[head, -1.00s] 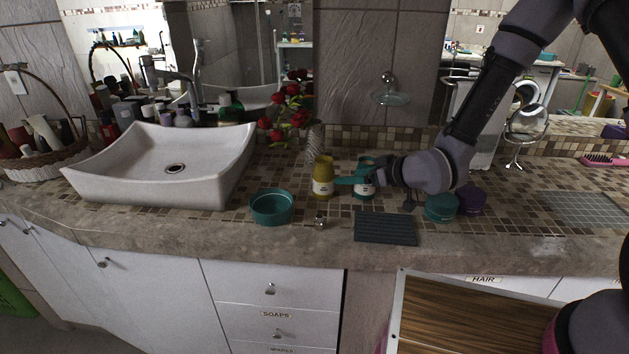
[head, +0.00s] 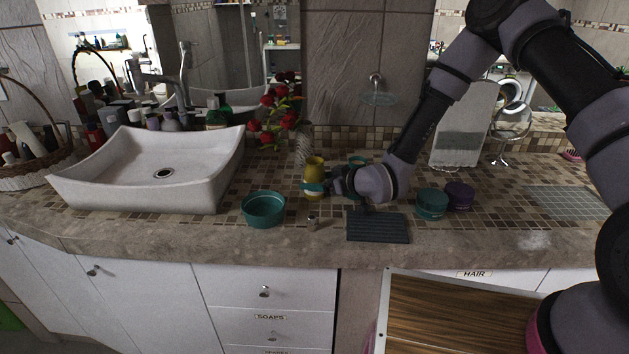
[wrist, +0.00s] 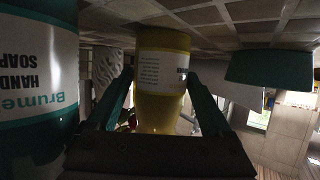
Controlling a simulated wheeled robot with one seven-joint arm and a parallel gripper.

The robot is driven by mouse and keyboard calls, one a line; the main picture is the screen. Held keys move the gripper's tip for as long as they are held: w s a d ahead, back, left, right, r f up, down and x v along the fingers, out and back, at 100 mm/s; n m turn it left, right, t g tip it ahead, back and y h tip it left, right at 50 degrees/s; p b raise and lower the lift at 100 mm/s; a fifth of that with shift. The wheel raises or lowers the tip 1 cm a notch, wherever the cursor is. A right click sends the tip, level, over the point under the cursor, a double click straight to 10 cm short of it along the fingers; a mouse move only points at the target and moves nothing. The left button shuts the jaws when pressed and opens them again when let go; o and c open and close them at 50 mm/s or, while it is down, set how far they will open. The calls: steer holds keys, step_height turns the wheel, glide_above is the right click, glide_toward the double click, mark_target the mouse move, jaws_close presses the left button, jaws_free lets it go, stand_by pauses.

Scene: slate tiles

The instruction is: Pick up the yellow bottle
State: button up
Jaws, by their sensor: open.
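The yellow bottle (head: 315,167) stands upright on the tiled counter, right of the round teal bowl. In the wrist view the yellow bottle (wrist: 161,75) with its pale label shows between the two teal fingers. My gripper (head: 316,187) is open and reaches in from the right at the bottle; its fingers (wrist: 158,95) lie either side of the bottle in the picture. I cannot tell whether they touch it. A teal soap bottle (wrist: 38,70) fills the left of the wrist view; in the head view it is mostly hidden behind my arm.
The teal bowl (head: 263,208) is left of the bottle, with a small metallic item (head: 312,222) in front. A dark ribbed mat (head: 378,227) and teal and purple jars (head: 432,203) lie right. Red flowers (head: 275,115) stand behind. The white sink (head: 150,170) is at left.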

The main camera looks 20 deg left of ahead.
steer(key=shift+w+a+f, duration=0.2)
steer(key=shift+a, duration=0.25)
steer(key=c, duration=1.3)
steer(key=shift+r, duration=0.15)
